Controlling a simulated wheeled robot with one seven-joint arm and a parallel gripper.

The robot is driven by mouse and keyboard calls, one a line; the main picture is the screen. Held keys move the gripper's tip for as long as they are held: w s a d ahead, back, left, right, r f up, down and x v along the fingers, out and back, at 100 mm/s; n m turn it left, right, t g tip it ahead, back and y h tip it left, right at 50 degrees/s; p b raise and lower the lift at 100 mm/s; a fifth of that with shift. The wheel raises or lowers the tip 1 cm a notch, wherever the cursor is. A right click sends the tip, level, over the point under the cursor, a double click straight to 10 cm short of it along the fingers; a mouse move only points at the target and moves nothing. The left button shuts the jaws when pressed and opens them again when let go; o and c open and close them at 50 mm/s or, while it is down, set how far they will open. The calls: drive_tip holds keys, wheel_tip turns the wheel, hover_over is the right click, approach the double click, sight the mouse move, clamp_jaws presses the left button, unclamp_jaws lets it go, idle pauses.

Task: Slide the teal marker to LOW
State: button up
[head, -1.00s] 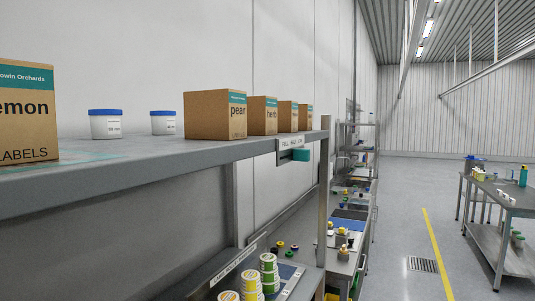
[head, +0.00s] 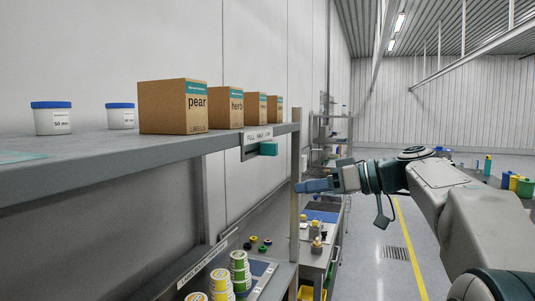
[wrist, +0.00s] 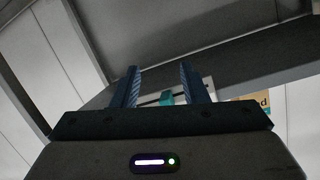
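The teal marker (head: 268,149) sits on a white label strip (head: 257,135) fixed to the front edge of the grey upper shelf. The strip reads what looks like FULL, HALF and LOW from left to right. The marker is below the lettering, toward the right part of the strip. My gripper (head: 305,187) is to the right of the marker and lower, apart from it. In the wrist view my gripper (wrist: 160,72) has two blue fingers spread apart with nothing held. The teal marker (wrist: 167,98) shows between them, farther off.
Cardboard boxes (head: 174,107) and white tubs with blue lids (head: 52,118) stand on the upper shelf. A metal shelf post (head: 295,185) rises near my gripper. Green and yellow stacked tins (head: 239,270) are on the lower level. The floor to the right is open.

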sight(277, 150)
wheel_tip(277, 150, up, 7)
drive_tip(key=w+d+n+y, duration=0.2)
drive_tip(key=d+n+y, duration=0.1)
drive_tip(key=n, duration=0.1)
drive_tip(key=p+x, duration=0.5)
drive_tip(key=x, duration=0.8)
drive_tip(key=shift+w+r, duration=0.15)
clamp_jaws()
